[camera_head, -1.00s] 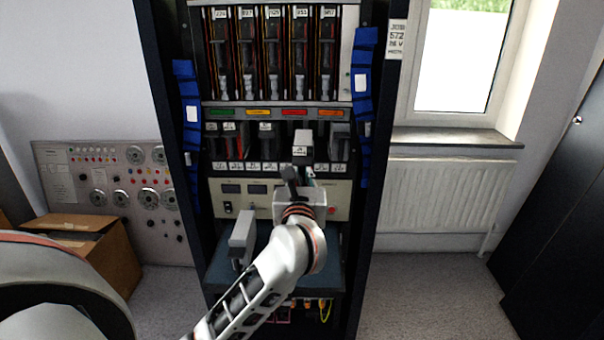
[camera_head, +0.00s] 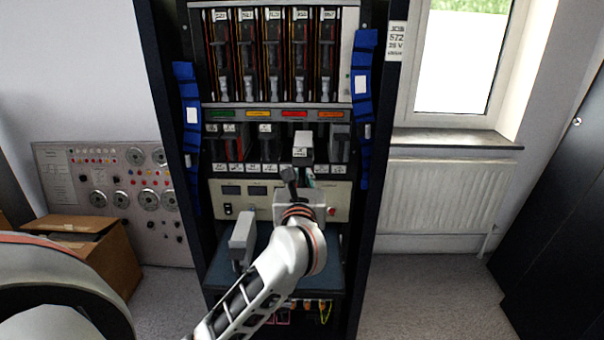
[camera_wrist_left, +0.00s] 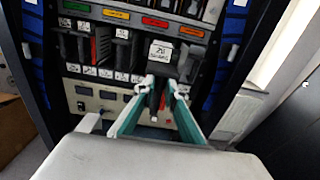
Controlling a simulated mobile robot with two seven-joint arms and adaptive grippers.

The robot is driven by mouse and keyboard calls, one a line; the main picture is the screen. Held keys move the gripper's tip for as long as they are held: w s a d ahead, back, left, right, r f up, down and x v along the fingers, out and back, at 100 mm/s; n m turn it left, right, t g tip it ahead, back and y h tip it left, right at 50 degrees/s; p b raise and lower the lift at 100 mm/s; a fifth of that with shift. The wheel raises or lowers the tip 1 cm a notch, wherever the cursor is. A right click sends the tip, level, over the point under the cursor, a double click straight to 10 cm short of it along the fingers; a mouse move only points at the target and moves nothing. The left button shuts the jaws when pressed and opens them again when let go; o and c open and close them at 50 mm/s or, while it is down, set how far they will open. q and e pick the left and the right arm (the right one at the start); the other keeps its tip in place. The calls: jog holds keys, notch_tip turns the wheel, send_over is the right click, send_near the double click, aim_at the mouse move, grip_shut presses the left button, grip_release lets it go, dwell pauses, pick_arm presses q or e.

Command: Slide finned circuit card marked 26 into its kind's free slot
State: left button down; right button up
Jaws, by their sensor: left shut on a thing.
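My left gripper (camera_head: 300,180) is shut on a dark card with a pale grey, labelled front (camera_head: 303,147). In the left wrist view, the teal fingers of the left gripper (camera_wrist_left: 163,88) close on the lower part of this card (camera_wrist_left: 160,51); the label seems to read 26, though it is blurred. The card is at the lower slot row (camera_head: 252,148) of the rack, right of its middle. How deep it sits in a slot is hidden by its front. Other cards stand to its left and one (camera_head: 339,140) to its right. My right gripper is not in view.
An upper row of tall cards (camera_head: 273,60) sits above a strip of coloured labels (camera_head: 295,114). Blue padded strips (camera_head: 363,110) line the rack sides. An open cardboard box (camera_head: 115,262) stands left.

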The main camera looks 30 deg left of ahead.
pick_arm(q)
jog(key=shift+r, duration=0.1)
jog(key=shift+b+x, duration=0.45)
jog(key=shift+x, duration=1.9)
jog(key=shift+b+x, duration=0.45)
jog(key=shift+x, duration=1.6)
jog(key=shift+b+x, duration=0.8)
jog(key=shift+x, duration=2.2)
jog(key=shift+d, duration=0.1)
